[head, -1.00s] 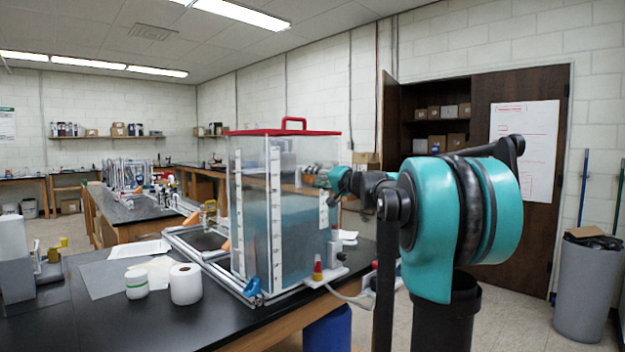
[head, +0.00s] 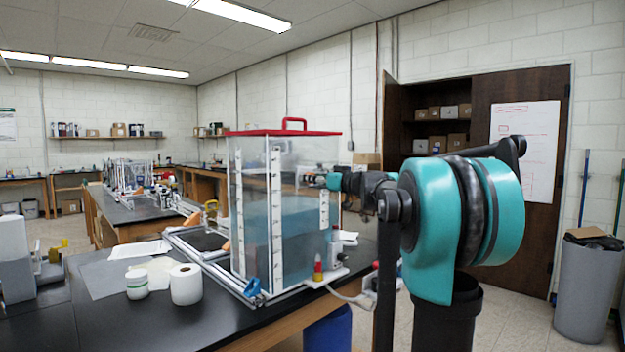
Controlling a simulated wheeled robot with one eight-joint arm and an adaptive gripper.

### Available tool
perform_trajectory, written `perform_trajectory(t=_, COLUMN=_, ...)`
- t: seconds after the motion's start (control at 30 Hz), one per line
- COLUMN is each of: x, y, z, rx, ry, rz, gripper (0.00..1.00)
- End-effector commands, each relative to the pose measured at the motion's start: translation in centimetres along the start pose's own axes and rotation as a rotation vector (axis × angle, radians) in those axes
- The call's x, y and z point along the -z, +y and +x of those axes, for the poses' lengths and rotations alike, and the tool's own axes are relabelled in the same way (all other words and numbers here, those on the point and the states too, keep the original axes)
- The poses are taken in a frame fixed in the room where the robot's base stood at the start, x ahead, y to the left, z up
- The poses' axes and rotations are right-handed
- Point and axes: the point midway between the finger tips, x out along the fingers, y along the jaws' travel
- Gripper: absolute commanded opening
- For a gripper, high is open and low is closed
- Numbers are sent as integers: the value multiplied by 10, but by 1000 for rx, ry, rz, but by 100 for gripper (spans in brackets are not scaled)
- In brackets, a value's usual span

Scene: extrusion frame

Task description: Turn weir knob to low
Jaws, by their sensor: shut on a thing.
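The clear tank (head: 238,245) with a red lid (head: 265,132) stands on the black bench and holds bluish water. White scale strips run up its walls. A blue knob-like part (head: 252,287) sits at the tank's near lower corner; I cannot tell whether it is the weir knob. My arm reaches left from the right side, and its teal wrist ends at the tank's right edge, about halfway up or higher.
A paper roll (head: 185,284) and a white jar (head: 137,284) stand on the bench left of the tank. A grey bin (head: 586,290) is on the floor at right.

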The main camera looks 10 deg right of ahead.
Motion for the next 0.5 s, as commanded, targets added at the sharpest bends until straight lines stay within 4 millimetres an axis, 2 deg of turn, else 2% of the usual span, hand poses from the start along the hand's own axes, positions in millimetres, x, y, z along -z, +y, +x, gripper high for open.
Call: perform_trajectory(t=0.5, x=-2, y=-2, z=0, rx=2, ry=-2, rz=-491, gripper=4)
